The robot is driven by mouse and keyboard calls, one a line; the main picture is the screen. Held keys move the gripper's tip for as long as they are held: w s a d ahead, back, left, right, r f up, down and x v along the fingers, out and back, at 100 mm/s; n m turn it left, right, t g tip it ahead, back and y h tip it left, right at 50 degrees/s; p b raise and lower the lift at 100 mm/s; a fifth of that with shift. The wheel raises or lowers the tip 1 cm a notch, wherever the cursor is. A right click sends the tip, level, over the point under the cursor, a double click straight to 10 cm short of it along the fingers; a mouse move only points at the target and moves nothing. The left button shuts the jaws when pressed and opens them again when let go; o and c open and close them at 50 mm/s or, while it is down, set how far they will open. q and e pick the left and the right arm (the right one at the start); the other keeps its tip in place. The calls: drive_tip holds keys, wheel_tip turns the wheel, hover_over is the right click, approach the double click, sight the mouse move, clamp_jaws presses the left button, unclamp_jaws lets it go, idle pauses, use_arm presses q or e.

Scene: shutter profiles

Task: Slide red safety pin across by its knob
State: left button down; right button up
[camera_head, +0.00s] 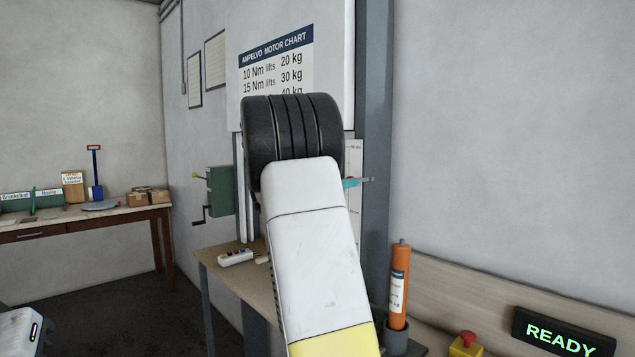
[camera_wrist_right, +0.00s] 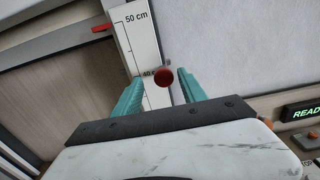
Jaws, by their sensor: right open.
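The red round knob (camera_wrist_right: 163,77) of the safety pin shows in the right wrist view, in front of the measuring scale's edge. My right gripper (camera_wrist_right: 161,80) is open, with one teal finger on each side of the knob. I see a gap between the knob and the right finger; whether the left finger touches it I cannot tell. The pin's shaft is hidden behind the knob. In the head view my right arm covers the knob, and only a bit of teal finger (camera_head: 350,183) shows past it. My left gripper is not in view.
A white scale marked 50 cm (camera_wrist_right: 136,30) stands behind the fingers, with a small red bar (camera_wrist_right: 102,28) left of it. An orange tube (camera_head: 399,285), a red button on a yellow base (camera_head: 466,345) and a READY display (camera_head: 562,335) are at the lower right.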

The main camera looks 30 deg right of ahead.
drive_tip(key=shift+v, duration=2.25)
